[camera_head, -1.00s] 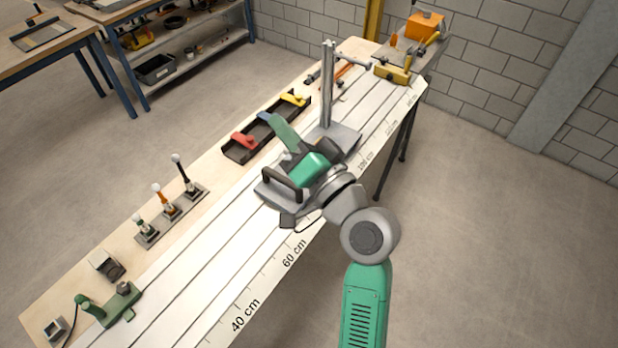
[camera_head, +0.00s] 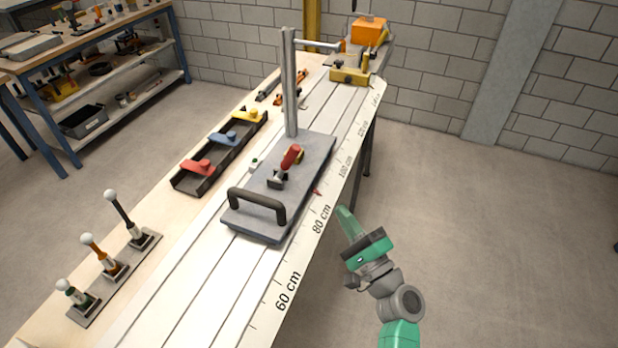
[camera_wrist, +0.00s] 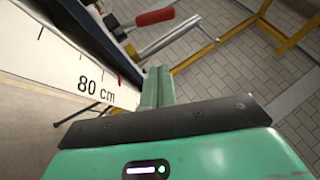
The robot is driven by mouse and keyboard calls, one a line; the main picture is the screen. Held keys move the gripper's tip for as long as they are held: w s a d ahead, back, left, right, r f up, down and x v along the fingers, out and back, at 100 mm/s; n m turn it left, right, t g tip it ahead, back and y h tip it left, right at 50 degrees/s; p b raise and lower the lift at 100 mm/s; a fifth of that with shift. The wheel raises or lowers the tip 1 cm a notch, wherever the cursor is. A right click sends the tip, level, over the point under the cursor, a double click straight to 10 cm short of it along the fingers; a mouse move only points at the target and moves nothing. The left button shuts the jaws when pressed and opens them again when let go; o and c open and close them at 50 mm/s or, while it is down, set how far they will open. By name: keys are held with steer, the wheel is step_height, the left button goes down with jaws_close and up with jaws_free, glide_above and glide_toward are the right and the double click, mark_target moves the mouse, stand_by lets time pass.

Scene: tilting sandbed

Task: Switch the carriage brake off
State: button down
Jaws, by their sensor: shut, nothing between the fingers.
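The carriage (camera_head: 308,178) is a grey plate on the white slotted bench, with a black loop handle (camera_head: 258,203) at its near end and an upright post (camera_head: 290,85). A lever with a red grip (camera_head: 291,157) sits on the plate; which brake position it marks I cannot tell. In the wrist view a red-gripped lever (camera_wrist: 155,17) on a metal rod shows at the top, beside the carriage's dark edge (camera_wrist: 90,30). My gripper (camera_head: 347,220) is shut and empty, right of the bench edge near the 80 cm mark. Its green fingers (camera_wrist: 158,86) also show in the wrist view.
Three upright levers with white knobs (camera_head: 87,238) stand on the bench's left side. A black tray (camera_head: 205,172) holds red, blue and yellow tools. A yellow block (camera_head: 349,76) is at the far end. The floor right of the bench is clear.

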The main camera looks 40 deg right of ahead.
mark_target(286, 163)
steer(key=a+b+x, duration=0.1)
steer(key=a+x, duration=0.1)
steer(key=x, duration=1.1)
steer(key=shift+a+r+b, duration=0.2)
steer(key=shift+a+b, duration=0.2)
steer(key=shift+a, duration=0.05)
steer(key=shift+w, duration=0.15)
